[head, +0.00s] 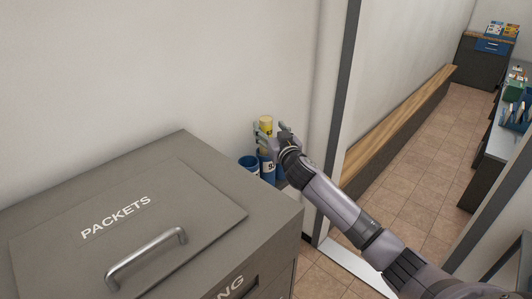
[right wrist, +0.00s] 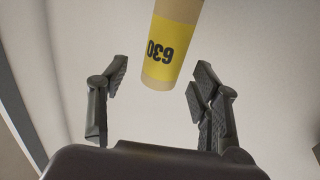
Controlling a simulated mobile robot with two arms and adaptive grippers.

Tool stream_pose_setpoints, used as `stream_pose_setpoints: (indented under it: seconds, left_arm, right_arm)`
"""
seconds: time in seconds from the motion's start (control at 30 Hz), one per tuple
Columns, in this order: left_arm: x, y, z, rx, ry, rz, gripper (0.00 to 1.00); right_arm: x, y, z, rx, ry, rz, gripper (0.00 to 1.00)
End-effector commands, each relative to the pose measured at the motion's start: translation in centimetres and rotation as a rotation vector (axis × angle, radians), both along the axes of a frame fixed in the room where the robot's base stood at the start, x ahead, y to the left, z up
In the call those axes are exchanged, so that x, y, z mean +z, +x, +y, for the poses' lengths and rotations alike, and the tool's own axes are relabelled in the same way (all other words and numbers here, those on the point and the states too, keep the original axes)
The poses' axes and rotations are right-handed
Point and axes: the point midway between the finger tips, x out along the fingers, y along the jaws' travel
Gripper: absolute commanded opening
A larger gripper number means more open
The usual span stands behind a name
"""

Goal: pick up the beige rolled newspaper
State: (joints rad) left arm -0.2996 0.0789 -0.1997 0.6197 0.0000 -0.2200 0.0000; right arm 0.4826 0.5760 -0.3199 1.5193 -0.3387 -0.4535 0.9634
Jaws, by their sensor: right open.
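The beige rolled newspaper (head: 266,123) has a yellow band and shows upright behind the grey cabinet in the head view. In the right wrist view the beige roll (right wrist: 172,48) has a yellow label reading 630, upside down, and its upper part runs out of the frame. My right gripper (head: 270,131) is at the roll in the head view. In the right wrist view my right gripper (right wrist: 157,83) is open, with a finger on each side of the roll's near end and gaps between. The roll's lower part is partly hidden by the gripper in the head view. My left gripper is not in view.
Two blue containers (head: 249,164) stand behind the grey cabinet (head: 255,213) marked PACKETS, close below my right gripper. A white wall is behind them. A doorway with a dark frame (head: 345,85) is to the right, with a wooden bench (head: 400,118) and open tiled floor beyond.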

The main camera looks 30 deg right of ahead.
Motion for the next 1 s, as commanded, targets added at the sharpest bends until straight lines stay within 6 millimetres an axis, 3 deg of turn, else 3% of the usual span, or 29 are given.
stream_pose_setpoints:
  seconds: [0.23, 0.57, 1.0]
  left_arm:
    - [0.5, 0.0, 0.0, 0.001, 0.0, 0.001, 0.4]
    - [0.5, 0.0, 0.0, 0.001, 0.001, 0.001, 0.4]
    - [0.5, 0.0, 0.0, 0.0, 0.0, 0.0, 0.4]
  right_arm:
    - [0.3, 2.9, -0.2, -0.002, 0.0, 0.0, 0.58]
    - [0.2, 3.4, -0.3, 0.0, 0.0, 0.0, 0.58]
    - [0.2, 3.4, -0.3, -0.001, 0.0, 0.0, 0.29]
